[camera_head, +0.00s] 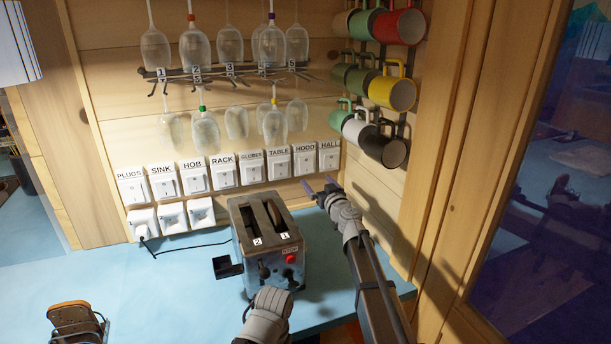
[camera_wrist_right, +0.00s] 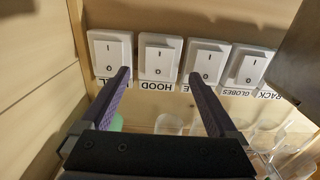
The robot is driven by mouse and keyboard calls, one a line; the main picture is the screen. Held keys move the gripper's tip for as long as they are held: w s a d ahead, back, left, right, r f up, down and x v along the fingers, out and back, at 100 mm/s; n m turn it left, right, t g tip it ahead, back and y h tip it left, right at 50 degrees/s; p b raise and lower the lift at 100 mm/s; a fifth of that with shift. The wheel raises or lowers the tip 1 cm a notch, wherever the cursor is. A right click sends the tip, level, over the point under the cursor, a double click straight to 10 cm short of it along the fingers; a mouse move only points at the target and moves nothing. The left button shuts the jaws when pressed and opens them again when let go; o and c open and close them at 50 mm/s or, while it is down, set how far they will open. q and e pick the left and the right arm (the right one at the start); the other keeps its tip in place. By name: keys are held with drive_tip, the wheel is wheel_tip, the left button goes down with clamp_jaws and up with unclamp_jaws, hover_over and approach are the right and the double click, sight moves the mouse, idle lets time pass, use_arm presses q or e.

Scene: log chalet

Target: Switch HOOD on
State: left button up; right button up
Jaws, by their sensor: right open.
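The HOOD switch (camera_head: 304,163) is a white rocker in a square plate, in the wall row between TABLE and HALL. In the right wrist view the HOOD switch (camera_wrist_right: 157,59) appears upside down, marked I and O; which side is pressed I cannot tell. My right gripper (camera_head: 318,185) is open and empty just below and in front of the HOOD and HALL switches. In its wrist view the purple fingers (camera_wrist_right: 159,78) stand apart, one tip on each side of the HOOD plate.
A two-slot toaster (camera_head: 268,240) stands on the blue counter (camera_head: 190,285) below the switches. Glasses hang on a rack (camera_head: 232,74) above, and mugs (camera_head: 391,93) hang at the right near the wooden wall. HALL (camera_head: 328,156) and TABLE (camera_head: 278,164) switches flank HOOD closely.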

sight(306, 170)
drive_tip(key=x, duration=0.7)
drive_tip(key=shift+w+a, duration=0.1)
drive_tip(key=shift+w, duration=0.25)
drive_tip(key=c, duration=1.4)
drive_tip(key=shift+a+f+b, duration=0.1)
drive_tip(key=shift+f+b, duration=0.25)
drive_tip(key=shift+b, duration=0.5)
drive_tip(key=shift+r+t+b, duration=0.1)
drive_tip(key=shift+t+b, duration=0.5)
drive_tip(key=shift+b, duration=0.15)
drive_tip(key=o, duration=1.3)
drive_tip(key=shift+a, duration=0.1)
drive_tip(key=shift+o, duration=0.5)
